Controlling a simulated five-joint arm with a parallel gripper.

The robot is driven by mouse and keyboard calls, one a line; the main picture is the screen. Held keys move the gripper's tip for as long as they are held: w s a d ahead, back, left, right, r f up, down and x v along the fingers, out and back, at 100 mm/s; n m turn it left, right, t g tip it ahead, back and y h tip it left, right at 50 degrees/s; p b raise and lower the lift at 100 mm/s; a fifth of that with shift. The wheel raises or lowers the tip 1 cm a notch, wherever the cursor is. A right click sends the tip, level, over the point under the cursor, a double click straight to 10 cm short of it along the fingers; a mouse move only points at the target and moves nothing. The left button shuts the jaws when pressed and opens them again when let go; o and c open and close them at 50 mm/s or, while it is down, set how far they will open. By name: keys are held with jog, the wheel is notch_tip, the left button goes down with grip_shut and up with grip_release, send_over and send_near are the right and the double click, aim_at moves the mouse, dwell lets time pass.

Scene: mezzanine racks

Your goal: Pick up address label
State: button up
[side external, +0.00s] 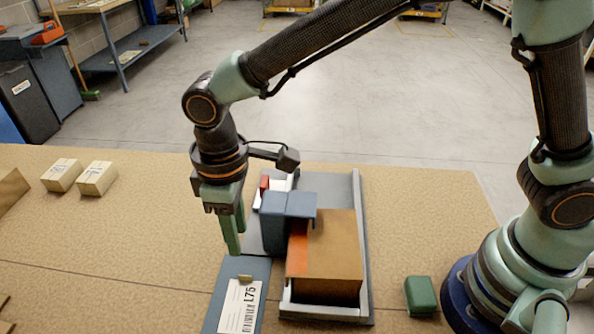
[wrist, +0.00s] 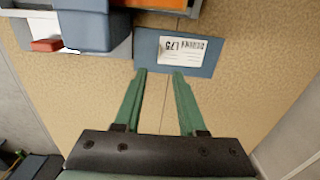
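The address label (side external: 239,306), white with black print and "L75", lies flat on a blue-grey plate (side external: 257,269) at the front of the bench. A small tan tab (side external: 245,278) sits at its far end. In the wrist view the label (wrist: 183,51) lies on the plate (wrist: 146,52), ahead of the fingertips. My gripper (side external: 233,245) points down, above the plate's far end in the side view. Its green fingers stand apart with nothing between them in the wrist view (wrist: 160,73).
Right of the plate stands a grey-railed fixture (side external: 361,235) holding a brown box (side external: 338,240) and a blue-grey block (side external: 274,222). A green block (side external: 420,296) is near my base. Two small cartons (side external: 97,178) (side external: 62,175) lie far left.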

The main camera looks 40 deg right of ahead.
aim_at(247, 281)
notch_tip(247, 281, down, 12)
jog(key=shift+r, duration=0.1)
grip_shut()
dwell(0.5)
